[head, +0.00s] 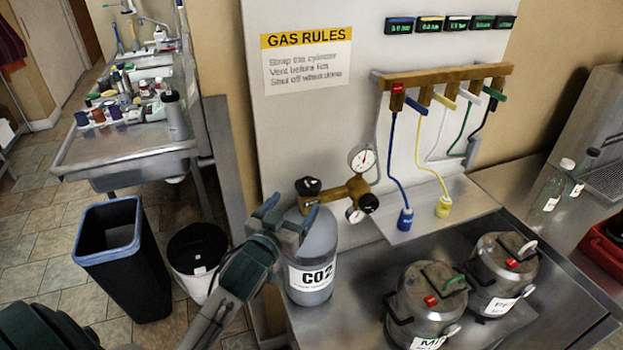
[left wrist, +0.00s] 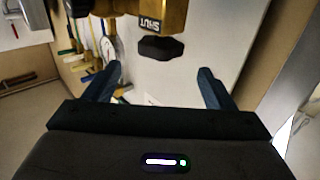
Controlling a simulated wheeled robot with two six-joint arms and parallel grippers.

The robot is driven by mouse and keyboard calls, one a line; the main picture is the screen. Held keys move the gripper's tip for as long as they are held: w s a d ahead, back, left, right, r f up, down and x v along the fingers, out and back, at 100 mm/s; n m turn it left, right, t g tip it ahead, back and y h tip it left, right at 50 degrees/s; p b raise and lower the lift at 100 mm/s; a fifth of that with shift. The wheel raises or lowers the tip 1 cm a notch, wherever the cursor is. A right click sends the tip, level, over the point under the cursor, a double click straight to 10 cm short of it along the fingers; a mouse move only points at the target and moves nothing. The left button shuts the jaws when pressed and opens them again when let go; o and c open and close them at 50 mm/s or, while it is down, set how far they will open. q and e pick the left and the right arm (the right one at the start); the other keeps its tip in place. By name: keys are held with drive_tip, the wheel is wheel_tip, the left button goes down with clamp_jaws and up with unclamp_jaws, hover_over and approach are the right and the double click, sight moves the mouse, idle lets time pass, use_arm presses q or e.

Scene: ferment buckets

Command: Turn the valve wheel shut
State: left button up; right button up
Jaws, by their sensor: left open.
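The grey CO2 cylinder (head: 312,262) stands upright, topped by a brass valve body (head: 345,190). A black knob with a small white mark, which looks like the valve wheel (head: 308,186), sits at the left end of the brass. My left gripper (head: 287,214) is open and empty, just in front of the cylinder's top and below the wheel. In the left wrist view, a black wheel (left wrist: 160,48) under a brass part marked SHUT lies ahead of the open left gripper (left wrist: 158,82), apart from both fingers. My right gripper is not in view.
Two round gauges, one being the upper gauge (head: 362,158), and a second black knob (head: 368,203) sit right of the wheel. Two lidded metal buckets, one nearer (head: 425,300), stand on the bench at right. A manifold (head: 445,75) with hanging hoses is on the back panel.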

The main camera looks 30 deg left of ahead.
sight(312, 180)
use_arm(q)
drive_tip(key=w+p, duration=0.1)
drive_tip(key=w, duration=0.2)
drive_tip(key=w+p, duration=0.1)
drive_tip(key=w, duration=0.2)
drive_tip(key=w+p, duration=0.1)
drive_tip(key=w, duration=0.2)
drive_tip(key=shift+w+a+p, duration=0.3)
drive_tip(key=shift+w+p, duration=0.05)
drive_tip(key=shift+w+f, duration=0.1)
drive_tip(key=shift+w, duration=0.35)
drive_tip(key=c, duration=1)
